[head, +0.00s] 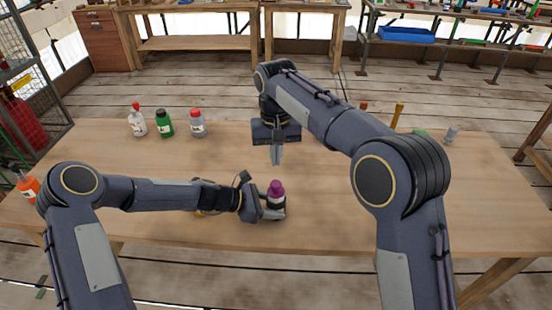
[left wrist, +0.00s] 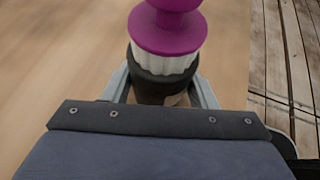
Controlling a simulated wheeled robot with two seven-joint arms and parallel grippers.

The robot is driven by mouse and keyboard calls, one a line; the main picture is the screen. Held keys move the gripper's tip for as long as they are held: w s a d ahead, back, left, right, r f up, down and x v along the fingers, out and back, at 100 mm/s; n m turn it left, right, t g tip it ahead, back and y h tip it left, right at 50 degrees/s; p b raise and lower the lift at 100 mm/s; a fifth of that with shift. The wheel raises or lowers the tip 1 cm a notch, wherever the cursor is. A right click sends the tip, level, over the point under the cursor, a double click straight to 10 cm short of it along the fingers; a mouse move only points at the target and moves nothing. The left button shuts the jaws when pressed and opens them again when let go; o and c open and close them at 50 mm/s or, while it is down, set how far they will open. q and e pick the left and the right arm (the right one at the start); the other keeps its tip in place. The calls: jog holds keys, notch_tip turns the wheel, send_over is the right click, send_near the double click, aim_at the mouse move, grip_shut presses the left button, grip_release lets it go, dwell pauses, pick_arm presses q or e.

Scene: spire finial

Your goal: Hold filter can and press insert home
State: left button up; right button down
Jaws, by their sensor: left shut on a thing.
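The filter can (head: 277,206) is a dark cylinder standing upright on the table in the head view. It also shows in the left wrist view (left wrist: 160,90). The insert has a purple flanged top (head: 276,187) and a white pleated body (left wrist: 165,62). It stands in the can's mouth, with a band of pleats showing above the rim. My left gripper (head: 274,213) is shut on the can, one finger on each side. My right gripper (head: 277,156) points down behind the can and apart from it, its fingers together and nothing seen between them.
White, green and grey bottles (head: 165,124) stand at the table's back left, and an orange bottle (head: 28,187) at the left edge. Small items, including a grey one (head: 451,134), lie at the back right. The wooden table (head: 330,190) is bare around the can.

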pick_arm(q)
jog(key=o, duration=0.9)
jog(key=shift+c, duration=0.2)
